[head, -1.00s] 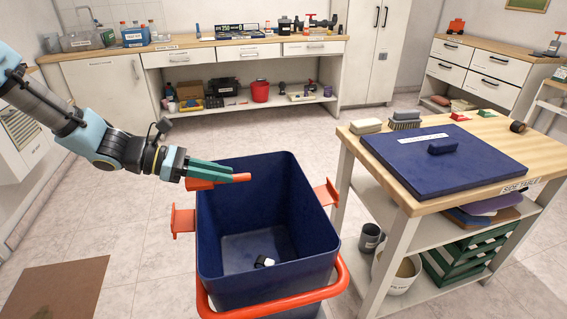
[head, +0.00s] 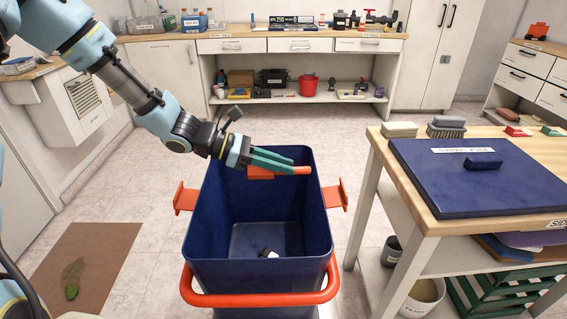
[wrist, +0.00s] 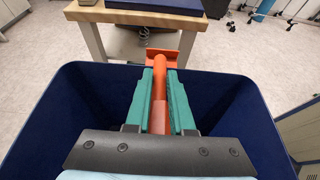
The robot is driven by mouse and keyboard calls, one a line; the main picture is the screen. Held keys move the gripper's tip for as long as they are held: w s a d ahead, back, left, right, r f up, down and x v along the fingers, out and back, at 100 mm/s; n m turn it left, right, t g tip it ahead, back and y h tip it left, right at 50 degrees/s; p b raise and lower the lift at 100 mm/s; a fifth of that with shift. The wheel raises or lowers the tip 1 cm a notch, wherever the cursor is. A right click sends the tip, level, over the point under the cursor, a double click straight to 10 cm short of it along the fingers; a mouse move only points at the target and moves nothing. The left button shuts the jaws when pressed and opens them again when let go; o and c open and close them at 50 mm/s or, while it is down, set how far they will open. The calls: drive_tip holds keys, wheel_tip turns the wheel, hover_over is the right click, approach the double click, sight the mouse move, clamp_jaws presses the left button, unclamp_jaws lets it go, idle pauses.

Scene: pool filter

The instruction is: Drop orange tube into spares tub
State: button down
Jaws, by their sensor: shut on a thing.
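My gripper (head: 291,164), with green fingers, is shut on the orange tube (head: 262,174). It holds the tube over the far part of the open dark blue tub (head: 205,225), around rim height. In the wrist view the tube (wrist: 160,105) lies lengthwise between the two fingers, and its far end sticks out past the fingertips. The tub's walls (wrist: 95,105) show on both sides of the gripper. No label on the tub can be read. A small black and white thing (head: 268,253) lies on the tub's floor.
The tub has an orange handle (head: 262,298) in front and orange side brackets (head: 335,195). A wooden side table (head: 425,215) stands to the right with a blue lid (head: 430,165) and brushes on top. A brown mat (head: 105,245) lies on the left floor. A workbench runs along the back.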

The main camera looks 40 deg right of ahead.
wheel_tip(320, 180, down, 4)
drive_tip(key=b, duration=0.2)
drive_tip(key=shift+b, duration=0.4)
drive_tip(key=c, duration=0.7)
unclamp_jaws()
drive_tip(key=v, duration=1.1)
